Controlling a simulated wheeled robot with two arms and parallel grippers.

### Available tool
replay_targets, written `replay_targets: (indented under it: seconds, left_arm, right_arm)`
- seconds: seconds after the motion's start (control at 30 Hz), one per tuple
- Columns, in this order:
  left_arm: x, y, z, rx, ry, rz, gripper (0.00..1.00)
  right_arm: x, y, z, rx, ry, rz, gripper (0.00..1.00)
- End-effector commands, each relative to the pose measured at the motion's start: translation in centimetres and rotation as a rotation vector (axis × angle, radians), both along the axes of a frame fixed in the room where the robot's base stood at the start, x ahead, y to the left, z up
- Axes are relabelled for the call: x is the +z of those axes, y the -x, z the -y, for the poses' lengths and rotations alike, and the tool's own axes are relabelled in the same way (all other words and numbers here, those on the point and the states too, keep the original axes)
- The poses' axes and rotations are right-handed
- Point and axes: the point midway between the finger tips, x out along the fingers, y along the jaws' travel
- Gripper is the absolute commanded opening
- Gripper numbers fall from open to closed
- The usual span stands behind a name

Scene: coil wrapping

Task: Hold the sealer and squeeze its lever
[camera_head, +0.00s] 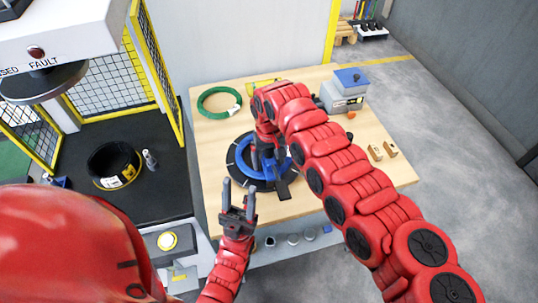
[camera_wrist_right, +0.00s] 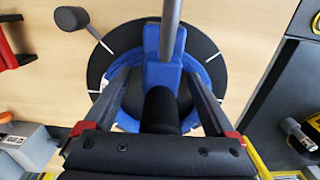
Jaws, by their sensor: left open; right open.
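The sealer shows in the right wrist view as a blue body (camera_wrist_right: 163,72) with a grey lever (camera_wrist_right: 171,25) running up and a black grip (camera_wrist_right: 160,108) toward the camera. My right gripper (camera_wrist_right: 160,66) is open, its fingers on either side of the sealer. I cannot tell whether they touch it. In the head view, my right gripper (camera_head: 268,160) is over the blue coil (camera_head: 246,172) on a black round plate (camera_head: 236,156), and largely hides the sealer. My left gripper (camera_head: 238,192) is open and empty at the table's front edge, fingers pointing toward the plate.
A green coil (camera_head: 204,103) lies at the table's back left. A grey box with a blue top (camera_head: 350,90) stands at the back right, and wooden blocks (camera_head: 376,152) lie at the right. A fenced station with a black coil (camera_head: 112,163) stands left of the table (camera_head: 215,135).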

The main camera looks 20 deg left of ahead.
Motion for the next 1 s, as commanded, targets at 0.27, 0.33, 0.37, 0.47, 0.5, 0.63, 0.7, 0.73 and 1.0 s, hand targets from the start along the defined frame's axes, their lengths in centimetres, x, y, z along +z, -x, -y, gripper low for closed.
replay_targets:
  seconds: [0.27, 0.33, 0.37, 0.47, 0.5, 0.63, 0.7, 0.73, 1.0]
  left_arm:
    - [-0.02, 0.00, 0.00, 0.000, 0.000, 0.000, 0.50]
    - [-0.01, 0.00, 0.00, 0.000, 0.000, 0.000, 0.50]
    - [-0.02, -0.01, 0.00, 0.000, 0.000, 0.000, 0.50]
    - [-0.01, 0.00, 0.00, 0.000, 0.000, 0.000, 0.50]
    - [-0.01, 0.00, 0.00, 0.000, 0.000, 0.000, 0.50]
    - [-0.01, 0.00, 0.00, 0.000, 0.000, 0.000, 0.50]
    - [-0.01, 0.00, 0.00, 0.000, 0.000, 0.000, 0.50]
    - [-0.01, 0.00, 0.00, 0.000, 0.000, 0.000, 0.50]
    - [-0.02, 0.00, 0.00, 0.000, 0.000, 0.000, 0.50]
  right_arm:
    - [0.05, -0.03, -0.01, 0.000, -0.001, 0.001, 0.59]
    - [0.06, -0.03, -0.01, 0.000, -0.001, 0.001, 0.47]
    - [0.06, -0.03, -0.01, 0.000, -0.001, 0.001, 0.41]
    - [0.06, -0.04, -0.01, 0.000, -0.001, 0.001, 0.23]
    - [0.06, -0.04, -0.01, 0.000, -0.001, 0.001, 0.16]
    - [0.07, -0.04, -0.01, 0.000, -0.001, 0.001, 0.00]
    - [0.08, -0.04, -0.01, 0.000, -0.001, 0.001, 0.00]
    - [0.08, -0.04, -0.01, 0.000, -0.001, 0.001, 0.00]
    - [0.09, -0.06, 0.00, 0.000, -0.001, 0.002, 0.00]
